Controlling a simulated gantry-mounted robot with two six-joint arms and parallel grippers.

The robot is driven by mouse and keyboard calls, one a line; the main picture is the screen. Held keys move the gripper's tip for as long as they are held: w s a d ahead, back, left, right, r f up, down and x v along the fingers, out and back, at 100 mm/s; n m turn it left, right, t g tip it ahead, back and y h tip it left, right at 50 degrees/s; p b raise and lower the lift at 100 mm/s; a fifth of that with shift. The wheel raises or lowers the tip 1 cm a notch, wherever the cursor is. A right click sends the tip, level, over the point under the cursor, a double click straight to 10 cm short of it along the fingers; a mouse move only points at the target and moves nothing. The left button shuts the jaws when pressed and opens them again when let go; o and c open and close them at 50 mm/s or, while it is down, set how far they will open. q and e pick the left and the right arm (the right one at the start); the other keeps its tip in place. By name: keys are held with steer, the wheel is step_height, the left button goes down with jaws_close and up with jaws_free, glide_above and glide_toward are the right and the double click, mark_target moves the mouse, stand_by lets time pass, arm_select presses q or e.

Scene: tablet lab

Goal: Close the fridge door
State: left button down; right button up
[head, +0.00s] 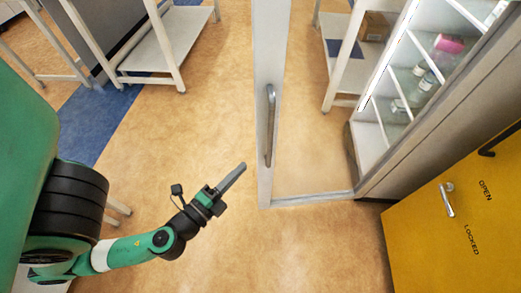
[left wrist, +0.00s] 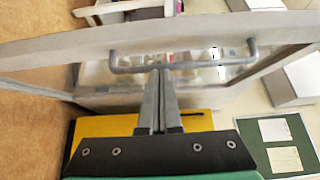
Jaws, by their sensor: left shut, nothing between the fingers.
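The fridge door (head: 264,150) stands open in the middle of the head view, a glass panel in a pale frame. Its grey bar handle (head: 270,125) is upright on the frame's near side. The fridge (head: 375,145) is at the right, with shelves holding several bottles. My left gripper (head: 238,170) is shut and empty, to the left of the door and a little below the handle in the picture. In the left wrist view, the closed fingertips (left wrist: 158,72) point at the handle (left wrist: 185,66); I cannot tell if they touch. My right gripper is not in view.
A yellow cabinet (head: 440,225) with a metal lever stands at the lower right, near the fridge. White tables (head: 170,45) stand at the back left. A cardboard box (head: 374,27) sits on a shelf behind the door. The floor left of the door is clear.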

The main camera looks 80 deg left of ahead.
mark_target(263, 146)
arm_select(q)
steer(key=p+x, duration=0.4)
steer(key=x, duration=0.6)
steer(key=shift+r+p, duration=0.2)
steer(key=shift+p, duration=0.2)
steer(key=shift+w+f, duration=0.1)
steer(key=shift+w, duration=0.15)
steer(key=shift+a, duration=0.1)
